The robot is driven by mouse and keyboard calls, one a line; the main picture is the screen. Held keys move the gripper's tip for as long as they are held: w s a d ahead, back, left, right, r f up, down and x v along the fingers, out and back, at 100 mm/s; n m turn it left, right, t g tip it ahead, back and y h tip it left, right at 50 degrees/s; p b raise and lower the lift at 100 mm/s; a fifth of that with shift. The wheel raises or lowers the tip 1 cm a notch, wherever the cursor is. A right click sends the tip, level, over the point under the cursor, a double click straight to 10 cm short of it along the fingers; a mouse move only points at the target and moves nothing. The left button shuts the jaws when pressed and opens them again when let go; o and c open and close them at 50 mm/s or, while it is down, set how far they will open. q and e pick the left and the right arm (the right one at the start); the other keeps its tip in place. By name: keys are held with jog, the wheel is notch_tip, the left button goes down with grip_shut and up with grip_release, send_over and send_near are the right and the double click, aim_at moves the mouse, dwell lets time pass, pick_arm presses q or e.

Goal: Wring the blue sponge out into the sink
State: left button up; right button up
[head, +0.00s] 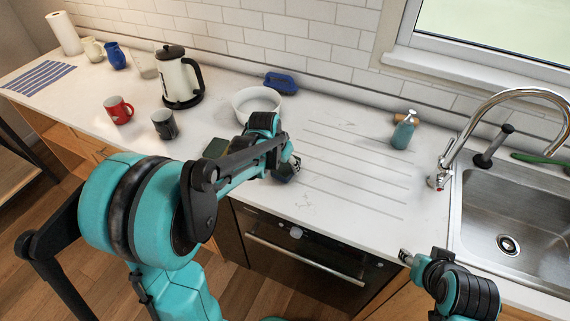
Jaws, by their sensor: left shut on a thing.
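My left gripper (289,166) is over the counter, close to its front edge and left of the grooved draining area. It is shut on a small dark blue-grey piece, which looks like the blue sponge (284,176); the gripper hides part of it. The steel sink (474,212) is at the right, well away from the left gripper, with a round drain in its floor. My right gripper (407,257) is low at the counter's front edge, left of the sink. Its fingers are too small to tell whether they are open.
A curved chrome tap (449,152) rises at the sink's left side. A teal soap bottle (403,131) stands behind the grooves. The grooved area is clear.

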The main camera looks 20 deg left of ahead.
aim_at(285, 165)
pick_arm(q)
notch_tip(285, 165, up, 6)
jog(key=p, duration=0.4)
jog(key=shift+f, duration=0.15)
